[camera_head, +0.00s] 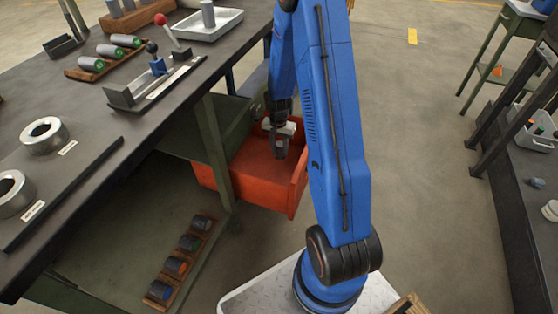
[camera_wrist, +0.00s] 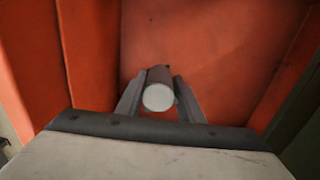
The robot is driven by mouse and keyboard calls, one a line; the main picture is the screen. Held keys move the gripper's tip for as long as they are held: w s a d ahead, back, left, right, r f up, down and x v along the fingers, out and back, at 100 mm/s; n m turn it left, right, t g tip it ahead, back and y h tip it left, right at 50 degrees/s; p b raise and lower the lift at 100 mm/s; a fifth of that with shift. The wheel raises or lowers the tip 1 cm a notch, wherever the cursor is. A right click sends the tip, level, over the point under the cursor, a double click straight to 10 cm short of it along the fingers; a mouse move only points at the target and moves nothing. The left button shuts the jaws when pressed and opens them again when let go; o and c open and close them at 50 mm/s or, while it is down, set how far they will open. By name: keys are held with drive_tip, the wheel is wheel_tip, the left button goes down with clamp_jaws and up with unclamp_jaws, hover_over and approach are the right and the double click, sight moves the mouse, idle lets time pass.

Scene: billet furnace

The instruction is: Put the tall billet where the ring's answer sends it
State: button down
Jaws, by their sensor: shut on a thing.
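My gripper (camera_head: 280,146) is lowered over the orange-red bin (camera_head: 262,188) beneath the bench edge. In the wrist view its two fingers (camera_wrist: 160,98) are shut on a grey cylindrical billet (camera_wrist: 158,97) with a pale round end facing the camera. The bin's red walls and floor (camera_wrist: 225,40) surround it in that view. Whether the billet touches the floor cannot be told, and its full length is hidden. Two thick steel rings, one farther back (camera_head: 44,135) and one nearer (camera_head: 15,192), lie on a dark labelled plate (camera_head: 75,172) on the bench.
A white tray (camera_head: 228,27) holds an upright grey cylinder (camera_head: 208,14). A wooden rack (camera_head: 110,64) holds green-ended billets. A lever fixture (camera_head: 150,88) stands nearby. A lower-shelf rack (camera_head: 190,256) holds dark cylinders. Open floor (camera_head: 430,150) lies right of my arm.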

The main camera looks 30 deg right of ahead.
drive_tip(key=shift+f, duration=3.4)
drive_tip(key=shift+f, duration=0.6)
drive_tip(key=c, duration=1.2)
unclamp_jaws()
drive_tip(key=shift+r, duration=0.1)
